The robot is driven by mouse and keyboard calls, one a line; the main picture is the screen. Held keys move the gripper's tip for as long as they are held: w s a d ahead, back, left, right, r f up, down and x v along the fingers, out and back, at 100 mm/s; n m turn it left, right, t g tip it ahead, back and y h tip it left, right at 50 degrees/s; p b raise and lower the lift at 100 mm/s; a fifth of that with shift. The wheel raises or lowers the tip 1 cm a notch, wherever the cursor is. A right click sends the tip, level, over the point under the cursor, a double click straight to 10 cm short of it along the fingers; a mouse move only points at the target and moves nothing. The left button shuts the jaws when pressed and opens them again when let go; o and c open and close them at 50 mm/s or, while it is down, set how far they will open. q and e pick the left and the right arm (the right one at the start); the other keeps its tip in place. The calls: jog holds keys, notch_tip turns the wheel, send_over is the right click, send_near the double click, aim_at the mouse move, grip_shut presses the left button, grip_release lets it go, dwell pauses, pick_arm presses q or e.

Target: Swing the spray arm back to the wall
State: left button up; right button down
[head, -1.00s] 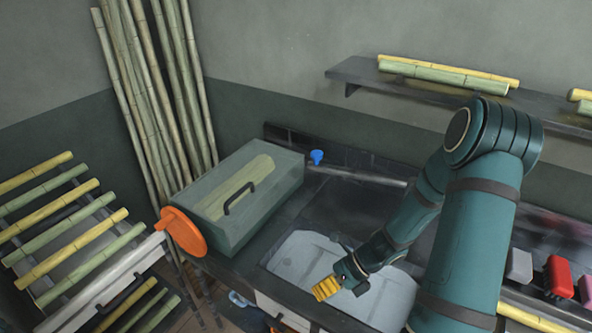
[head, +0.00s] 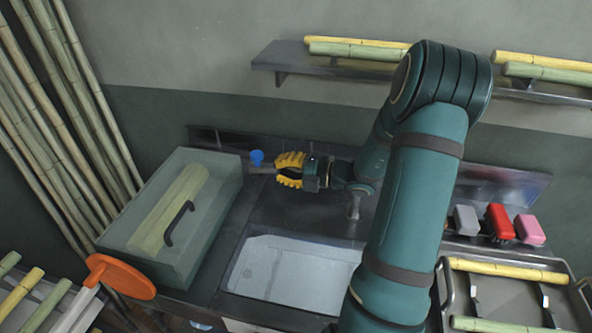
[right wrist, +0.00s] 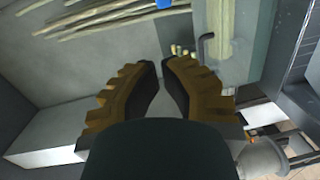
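The spray arm (head: 257,170) is a thin grey bar above the back of the sink counter, with a blue nozzle-like piece (head: 257,157) at its left. My right gripper (head: 278,170) has yellow ribbed fingers pointing left, right beside the bar and blue piece. Its fingers cover part of the bar, so I cannot tell whether they touch it. In the right wrist view the fingers (right wrist: 161,68) stand a narrow gap apart, with nothing seen between them. A grey post (head: 354,206) stands below my forearm. My left gripper is not in view.
A greenish lidded box (head: 205,215) with a dark handle stands left of the pale sink basin (head: 290,268). Bamboo poles (head: 62,110) lean at the left wall. A shelf (head: 300,66) runs above. A tray (head: 446,300) and coloured blocks (head: 499,222) are at right.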

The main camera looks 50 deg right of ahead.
jog(key=w, duration=0.7)
jog(key=shift+f+b, duration=0.4)
jog(key=w+d+m+t+h+p, duration=0.1)
jog(key=w+d+m+h, duration=0.2)
jog(key=w+d+h, duration=0.1)
jog(key=shift+w+d+h+p, duration=0.3)
jog(key=shift+w+d+p, duration=0.15)
jog(key=shift+d, duration=0.45)
